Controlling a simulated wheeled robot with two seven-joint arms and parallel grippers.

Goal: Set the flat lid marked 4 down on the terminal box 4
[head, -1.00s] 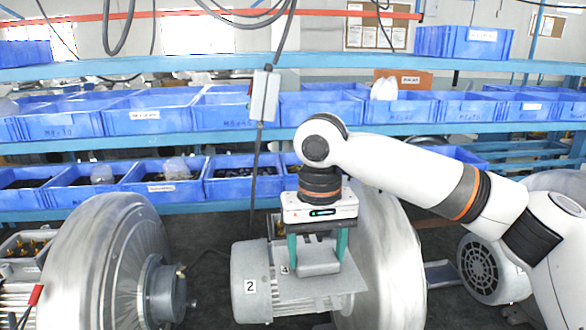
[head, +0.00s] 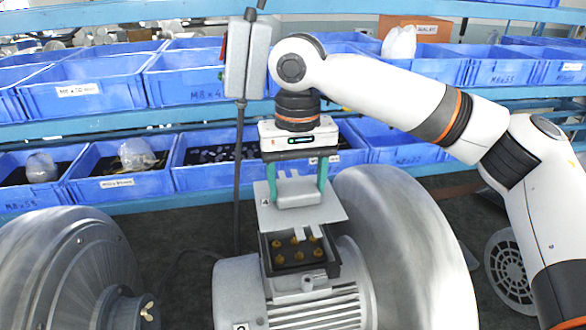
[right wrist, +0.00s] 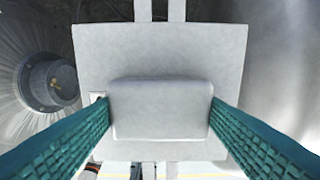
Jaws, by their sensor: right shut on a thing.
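The flat grey lid marked 4 (head: 332,213) is in the head view, held level in the air by its raised block. It also fills the middle of the right wrist view (right wrist: 215,65). My right gripper (head: 298,192) is shut on that block, one teal finger on each side. The open terminal box (head: 308,284) with several brass terminals shows below and in front of the lid, on top of a grey motor (head: 238,290). The lid is apart from the box and hides its back edge. The box's number cannot be read. My left gripper is not in view.
A large round blower housing (head: 400,235) stands right of the motor, another (head: 65,260) at left. A grey pendant box (head: 247,60) hangs on a cable left of my right arm. Blue bins (head: 215,178) line the shelves behind.

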